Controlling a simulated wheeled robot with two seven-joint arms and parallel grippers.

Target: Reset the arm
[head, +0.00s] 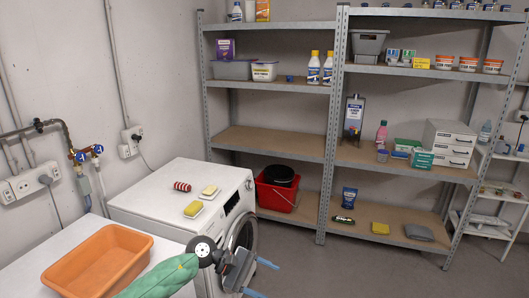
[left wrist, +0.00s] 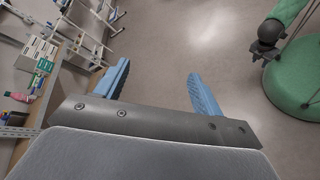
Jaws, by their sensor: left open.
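In the left wrist view the left gripper (left wrist: 158,70) is also open and empty, with bare grey floor beyond the fingers.
An orange basin (head: 98,262) sits on the white top at left. Metal shelves (head: 270,140) hold bottles and boxes. Floor (head: 345,265) before them is clear.

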